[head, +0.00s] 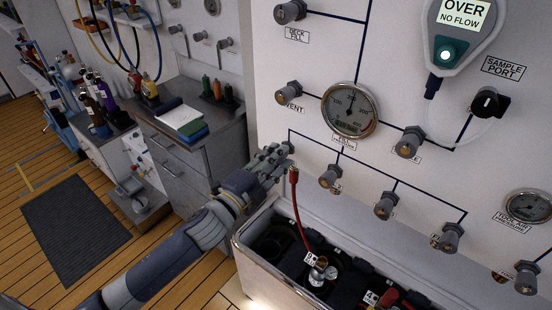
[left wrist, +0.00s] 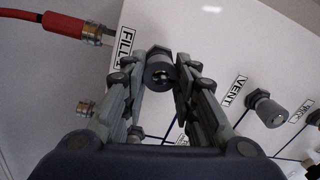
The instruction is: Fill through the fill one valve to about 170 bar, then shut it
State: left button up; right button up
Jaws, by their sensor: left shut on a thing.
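My left gripper (head: 274,163) is at the left end of the lower row of valves on the white panel. A red hose (head: 296,205) runs from the panel by the gripper down to a cylinder fitting (head: 319,270). My right gripper is not in view.
Other valves, such as the vent valve (head: 288,92) and a lower-row valve (head: 329,176), stick out nearby. A meter (head: 462,30) reads OVER, NO FLOW. An open case (head: 245,262) with cylinders stands below the panel. A grey cabinet (head: 185,140) is at the left.

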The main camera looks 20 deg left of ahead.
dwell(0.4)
pick_arm(q)
jog(key=o, duration=1)
jog(key=shift+o, duration=0.2)
jog(key=shift+s, duration=0.1)
jog(key=v, duration=1.1)
jog(key=shift+s+a, duration=0.2)
jog(key=shift+s, duration=0.15)
